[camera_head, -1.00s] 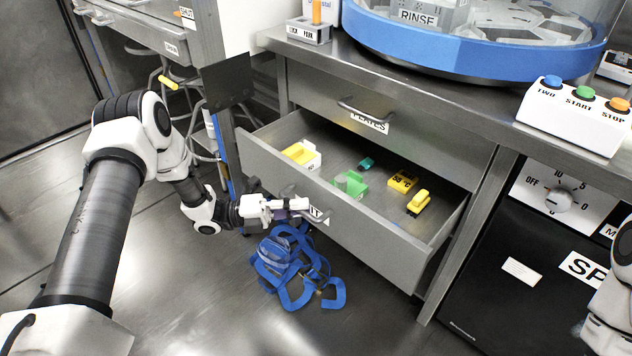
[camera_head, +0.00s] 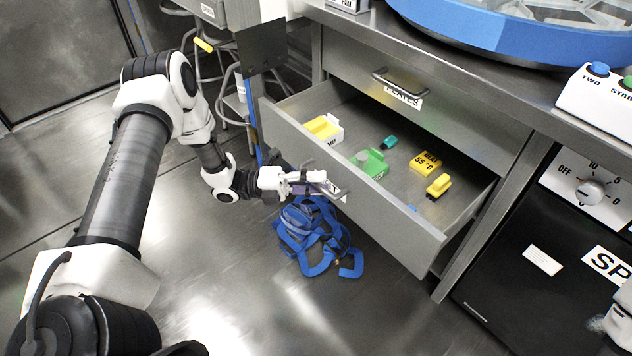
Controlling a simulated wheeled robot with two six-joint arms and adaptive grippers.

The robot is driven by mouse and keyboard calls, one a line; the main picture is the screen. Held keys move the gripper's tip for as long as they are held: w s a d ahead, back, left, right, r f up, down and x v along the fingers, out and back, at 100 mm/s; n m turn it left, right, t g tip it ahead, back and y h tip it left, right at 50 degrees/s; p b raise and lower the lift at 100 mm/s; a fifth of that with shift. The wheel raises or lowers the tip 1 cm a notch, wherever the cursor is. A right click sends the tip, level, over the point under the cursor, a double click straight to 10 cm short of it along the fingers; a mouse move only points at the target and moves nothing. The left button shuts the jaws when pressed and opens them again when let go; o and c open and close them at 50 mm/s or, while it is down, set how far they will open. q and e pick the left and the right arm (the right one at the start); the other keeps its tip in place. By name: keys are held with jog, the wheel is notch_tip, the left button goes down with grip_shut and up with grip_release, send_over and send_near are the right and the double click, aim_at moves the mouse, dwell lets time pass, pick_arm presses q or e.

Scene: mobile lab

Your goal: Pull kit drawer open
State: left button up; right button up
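The kit drawer (camera_head: 392,230) is pulled well out of the bench and its inside shows. In it lie a yellow and white block (camera_head: 324,128), a green block (camera_head: 371,164), a small teal piece (camera_head: 389,143), a yellow block labelled 55°C (camera_head: 425,162) and another yellow block (camera_head: 439,186). My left gripper (camera_head: 318,182) is at the drawer front, at the handle beside its partly covered label. The handle is mostly hidden by the fingers, and I cannot tell whether they are closed around it. Only a bit of my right arm shows at the right edge; its gripper is out of view.
A shut drawer labelled PLATES (camera_head: 398,93) is above. Blue straps (camera_head: 317,240) lie on the floor below the drawer front. A black unit with a dial (camera_head: 590,190) stands at right. A stool (camera_head: 205,45) is behind my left arm.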

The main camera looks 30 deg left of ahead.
pick_arm(q)
jog(key=v, duration=1.2)
jog(key=shift+s, duration=0.1)
